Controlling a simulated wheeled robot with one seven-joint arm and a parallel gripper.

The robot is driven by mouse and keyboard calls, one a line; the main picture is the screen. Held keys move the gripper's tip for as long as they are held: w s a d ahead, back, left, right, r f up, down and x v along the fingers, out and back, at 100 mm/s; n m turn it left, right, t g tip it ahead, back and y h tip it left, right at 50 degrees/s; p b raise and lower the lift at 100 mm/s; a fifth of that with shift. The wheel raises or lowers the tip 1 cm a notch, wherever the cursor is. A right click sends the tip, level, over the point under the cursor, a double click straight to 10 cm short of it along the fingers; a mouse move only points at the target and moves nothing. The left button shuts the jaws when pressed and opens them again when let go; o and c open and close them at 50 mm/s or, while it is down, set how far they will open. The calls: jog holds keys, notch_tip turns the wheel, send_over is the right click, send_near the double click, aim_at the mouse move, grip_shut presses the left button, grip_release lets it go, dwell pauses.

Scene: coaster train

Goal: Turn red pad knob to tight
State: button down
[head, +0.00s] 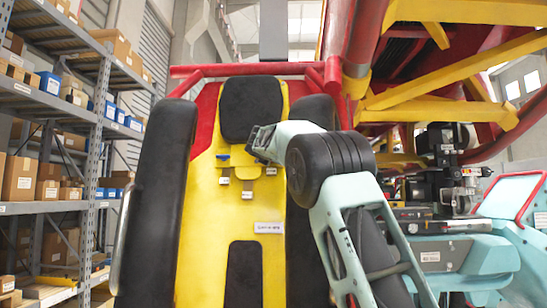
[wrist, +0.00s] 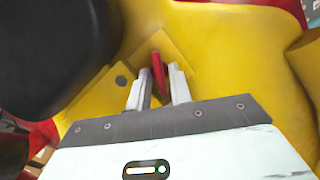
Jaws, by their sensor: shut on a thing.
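In the wrist view, a red knob (wrist: 158,68) stands up from a yellow plate on the yellow seat back. My gripper (wrist: 158,83) has its two metal fingers on either side of the knob and is shut on it. The lower part of the knob is hidden between the fingers. In the head view, my gripper (head: 252,150) reaches the yellow seat back (head: 205,200) just below the black headrest pad (head: 252,108). The knob itself is hidden there behind my gripper.
Black side bolsters (head: 158,185) flank the seat, and my arm passes in front of the right one. Small white labels and yellow tabs (head: 247,172) sit below my gripper. Shelves with boxes (head: 70,150) stand left. Red and yellow track beams (head: 450,70) fill the upper right.

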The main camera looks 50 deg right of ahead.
jog(key=shift+w+r+m+g+y+p, duration=0.15)
jog(key=shift+m+g+p, duration=0.45)
jog(key=shift+m, duration=1.65)
jog(key=shift+s+m+g+y+p, duration=0.15)
jog(key=shift+m+g+p, duration=0.4)
jog(key=shift+m, duration=1.75)
jog(key=shift+w+r+m+g+y+p, duration=0.15)
jog(key=shift+m+g+p, duration=0.4)
jog(key=shift+m, duration=1.7)
jog(key=shift+f, duration=0.1)
jog(key=c, duration=1.5)
grip_release()
jog(key=shift+c, duration=0.2)
jog(key=shift+a, duration=0.1)
